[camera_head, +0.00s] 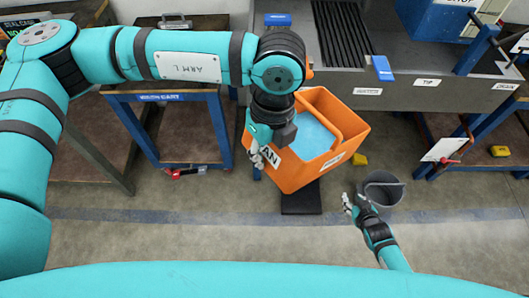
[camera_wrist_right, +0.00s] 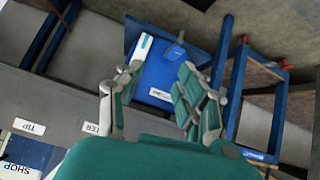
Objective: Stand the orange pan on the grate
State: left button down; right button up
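The orange pan (camera_head: 290,174) is in the middle of the head view, turned askew in front of the bench, with a light blue surface inside. My left gripper (camera_head: 259,157) is at the pan's left wall, over its label, and appears closed on that side; its fingertips are partly hidden. The pan's underside is hidden, and it appears off the floor. The grate (camera_head: 342,35) of dark parallel bars is in the bench top behind the pan, with nothing on it. My right gripper (camera_head: 352,205) is low at the right, and its fingers are apart and empty in the right wrist view (camera_wrist_right: 153,98).
A grey bucket (camera_head: 384,196) stands beside my right gripper. The grey bench (camera_head: 425,97) has tags on its front edge. A blue cart (camera_head: 165,97) is at left. A blue box (camera_head: 436,22) sits at back right. A dark plate (camera_head: 301,200) lies below the pan.

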jog(key=s+a+f+g, duration=0.1)
jog(key=s+f+g, duration=0.2)
jog(key=s, duration=0.9)
jog(key=s+a+f+g, duration=0.2)
jog(key=s+f, duration=0.8)
jog(key=s, duration=0.2)
jog(key=s+a+f+g, duration=0.2)
jog(key=s+f, duration=0.5)
jog(key=s, duration=0.5)
jog(key=shift+s+a+g, duration=0.15)
jog(key=shift+s+g, duration=0.15)
jog(key=shift+g, duration=0.5)
